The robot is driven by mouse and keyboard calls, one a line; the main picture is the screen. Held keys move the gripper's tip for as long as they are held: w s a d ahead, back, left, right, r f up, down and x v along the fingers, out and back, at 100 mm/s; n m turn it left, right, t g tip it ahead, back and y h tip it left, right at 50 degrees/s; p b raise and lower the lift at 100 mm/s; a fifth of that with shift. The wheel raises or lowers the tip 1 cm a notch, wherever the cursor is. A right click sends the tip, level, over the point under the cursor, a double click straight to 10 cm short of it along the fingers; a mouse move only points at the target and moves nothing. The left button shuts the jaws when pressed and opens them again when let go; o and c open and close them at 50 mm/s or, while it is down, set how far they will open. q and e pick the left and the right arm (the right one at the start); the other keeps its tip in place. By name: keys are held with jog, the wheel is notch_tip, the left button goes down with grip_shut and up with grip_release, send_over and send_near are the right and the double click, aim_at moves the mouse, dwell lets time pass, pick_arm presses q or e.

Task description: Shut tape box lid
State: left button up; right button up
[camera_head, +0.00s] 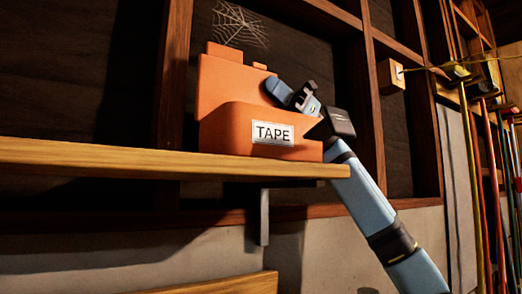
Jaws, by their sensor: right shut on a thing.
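An orange box (225,130) with a white label reading "TAPE" stands on a wooden shelf. Its orange lid (230,82) stands up at the back of the box, so the box is open. My right gripper (279,91) is at the right edge of the raised lid, shut on it. The fingertips are partly hidden at the lid's edge. My right arm comes up from the lower right, past the shelf's right end and the box's right side. The inside of the box is hidden by its front wall. My left gripper is not in view.
The wooden shelf (130,160) is bare to the left of the box and rests on a metal bracket (264,217). Wooden wall studs (175,60) stand behind, with a cobweb (238,24) above the box. Several long-handled tools (485,180) hang at the far right.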

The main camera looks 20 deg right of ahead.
jog(key=shift+s+d+f+n+g+h, duration=0.1)
jog(key=shift+s+n+g+h, duration=0.35)
jog(key=shift+n+g, duration=0.65)
jog(key=shift+s+d+n+g+h, duration=0.15)
jog(key=shift+s+n+g, duration=0.55)
jog(key=shift+n, duration=0.8)
jog(key=shift+s+d+f+n+g+h+b, duration=0.15)
jog(key=shift+s+n+g+h, duration=0.35)
jog(key=shift+n, duration=0.55)
jog(key=shift+s+a+f+n+g+h+b, duration=0.15)
jog(key=shift+s+n+g+h, duration=0.2)
jog(key=shift+n+g, duration=0.5)
jog(key=shift+s+d+f+n+g+h+b, duration=0.15)
jog(key=shift+s+n+g+h, duration=0.25)
jog(key=shift+n, duration=0.8)
jog(key=o, duration=0.8)
jog(key=w+d+p, duration=0.1)
jog(key=d+p, duration=0.1)
jog(key=d, duration=0.5)
